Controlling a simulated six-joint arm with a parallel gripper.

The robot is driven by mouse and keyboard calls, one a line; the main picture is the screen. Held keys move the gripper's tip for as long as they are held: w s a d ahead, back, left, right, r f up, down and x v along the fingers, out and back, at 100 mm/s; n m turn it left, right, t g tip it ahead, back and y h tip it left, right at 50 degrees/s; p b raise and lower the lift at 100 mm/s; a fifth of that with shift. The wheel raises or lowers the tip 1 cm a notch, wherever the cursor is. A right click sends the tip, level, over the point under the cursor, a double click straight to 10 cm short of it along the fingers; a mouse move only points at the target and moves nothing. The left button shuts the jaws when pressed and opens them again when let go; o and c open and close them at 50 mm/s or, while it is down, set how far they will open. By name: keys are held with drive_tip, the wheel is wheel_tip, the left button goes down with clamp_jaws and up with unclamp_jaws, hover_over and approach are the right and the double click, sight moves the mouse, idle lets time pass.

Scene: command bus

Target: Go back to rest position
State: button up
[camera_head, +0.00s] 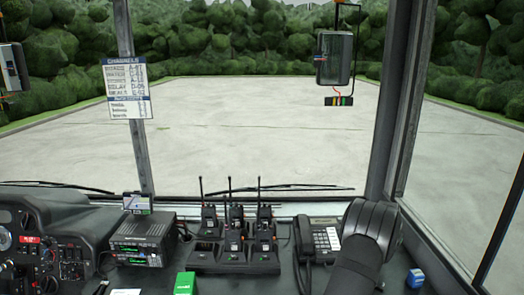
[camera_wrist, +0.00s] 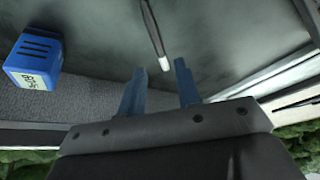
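My gripper (camera_wrist: 160,69) shows in the wrist view as two blue fingers standing apart, with nothing gripped between them. A dark cable (camera_wrist: 152,27) with a white end (camera_wrist: 165,63) shows near the gap between the fingertips; it appears apart from both fingers, though its depth is hard to tell. In the head view my black arm rises at the lower right, over the dashboard beside the desk phone (camera_head: 325,238). My fingers are not visible in that view.
A small blue clock (camera_wrist: 33,62) lies left in the wrist view; a blue box (camera_head: 415,278) is right of my arm. Several radios stand in a charger (camera_head: 205,257). A radio unit (camera_head: 140,243) and green box (camera_head: 185,283) are farther left. The windshield pillar (camera_head: 392,120) rises behind my arm.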

drive_tip(key=v, duration=0.8)
drive_tip(key=x, duration=1.2)
drive_tip(key=shift+w+d, duration=0.1)
wheel_tip(320, 180, up, 4)
drive_tip(key=shift+f, duration=0.15)
drive_tip(key=s+d+r, duration=0.5)
drive_tip(key=s+r, duration=0.2)
drive_tip(key=s, duration=0.4)
drive_tip(key=w+a+r+n+y, duration=0.1)
drive_tip(key=w+a+r+n, duration=0.1)
drive_tip(key=w+a+r, duration=0.35)
drive_tip(key=w+a+r+n+t, duration=0.1)
drive_tip(key=w+a+r, duration=0.1)
drive_tip(key=w+a, duration=0.65)
drive_tip(key=w+a+r+n+y, duration=0.1)
drive_tip(key=w+a+r+n, duration=0.15)
drive_tip(key=w+a, duration=0.45)
drive_tip(key=w+a+r+n, duration=0.1)
drive_tip(key=a+r, duration=0.3)
drive_tip(key=a, duration=0.7)
drive_tip(key=w+a+r+n+y, duration=0.1)
drive_tip(key=a+r, duration=0.3)
drive_tip(key=a, duration=0.8)
drive_tip(key=w+a+r+n, duration=0.2)
drive_tip(key=a+r, duration=0.2)
drive_tip(key=a, duration=0.7)
drive_tip(key=shift+w+a+n+y, duration=0.2)
drive_tip(key=shift+a+n+y, duration=0.1)
drive_tip(key=shift+a+n, duration=0.05)
